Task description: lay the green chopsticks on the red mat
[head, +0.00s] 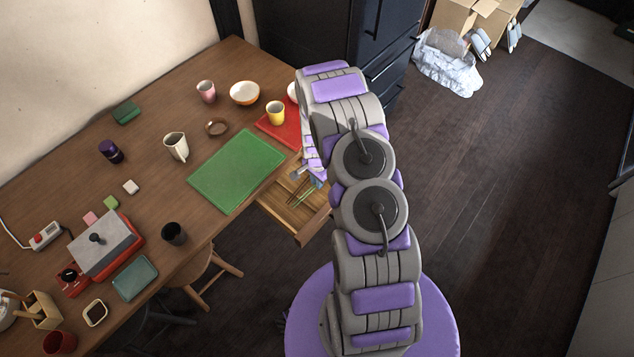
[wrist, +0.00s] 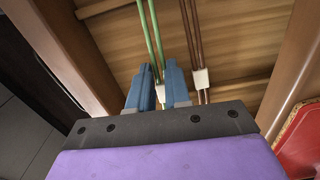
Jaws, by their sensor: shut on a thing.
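The green chopsticks (wrist: 152,40) lie in an open wooden drawer, with a white band (wrist: 160,93) around them near my gripper. My gripper (wrist: 157,88) has its blue fingers on either side of the green chopsticks and is shut on them. In the head view my gripper is mostly hidden by my arm, over the drawer (head: 303,238). The red mat (head: 276,132) lies on the table beyond the green mat, partly hidden by my arm. A yellow cup (head: 275,112) stands at its far-left part.
Brown chopsticks (wrist: 195,40) with a white band lie close to the right of the green pair. The drawer walls (wrist: 292,60) rise on both sides. A green mat (head: 237,170), a white and orange bowl (head: 244,92) and a pink cup (head: 206,91) are on the table.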

